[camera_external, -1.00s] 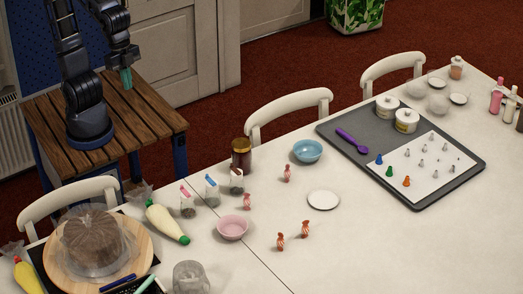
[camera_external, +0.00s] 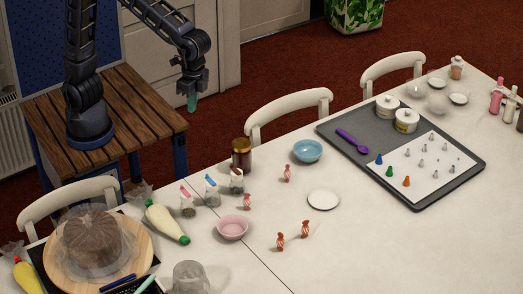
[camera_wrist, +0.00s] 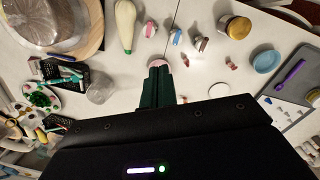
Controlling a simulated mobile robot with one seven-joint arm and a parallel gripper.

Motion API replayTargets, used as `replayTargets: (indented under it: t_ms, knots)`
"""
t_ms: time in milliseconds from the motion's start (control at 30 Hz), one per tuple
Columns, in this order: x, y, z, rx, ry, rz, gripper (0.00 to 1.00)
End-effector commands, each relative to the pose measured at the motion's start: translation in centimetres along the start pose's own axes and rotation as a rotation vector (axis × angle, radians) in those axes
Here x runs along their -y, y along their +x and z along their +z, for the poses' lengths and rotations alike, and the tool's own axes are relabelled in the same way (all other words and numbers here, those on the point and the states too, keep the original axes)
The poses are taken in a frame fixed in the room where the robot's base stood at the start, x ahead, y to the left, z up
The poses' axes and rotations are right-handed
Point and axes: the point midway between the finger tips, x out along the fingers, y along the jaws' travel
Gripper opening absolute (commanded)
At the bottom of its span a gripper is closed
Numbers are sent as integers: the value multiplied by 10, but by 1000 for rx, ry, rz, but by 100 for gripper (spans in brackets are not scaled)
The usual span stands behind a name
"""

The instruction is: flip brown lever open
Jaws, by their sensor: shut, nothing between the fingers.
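Three small clear jars stand in a row on the white table: one with a pink top (camera_external: 188,203), one with a blue top (camera_external: 212,190), and one with a white and reddish-brown top (camera_external: 237,182). In the wrist view this third jar (camera_wrist: 201,44) shows a brownish part, but it is too small to tell whether its lever is up or down. My gripper (camera_external: 192,103), with green fingers, is shut and empty, high up and apart from the jars. Its fingers (camera_wrist: 158,84) also show in the wrist view, partly covering the pink bowl.
A brown jar (camera_external: 241,157), a pink bowl (camera_external: 232,229), a blue bowl (camera_external: 307,151) and a piping bag (camera_external: 166,221) stand around the small jars. Wrapped candies and a white plate (camera_external: 323,199) lie to the right. A white chair (camera_external: 290,111) stands at the table's far edge.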

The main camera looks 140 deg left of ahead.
Motion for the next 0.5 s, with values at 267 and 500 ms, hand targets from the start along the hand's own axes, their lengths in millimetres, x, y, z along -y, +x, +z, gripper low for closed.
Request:
replayTargets:
  t_ms: [267,500]
  knots:
    - [37,36,-53,78,-83,4,0]
    - [73,73,-93,142,-150,8,0]
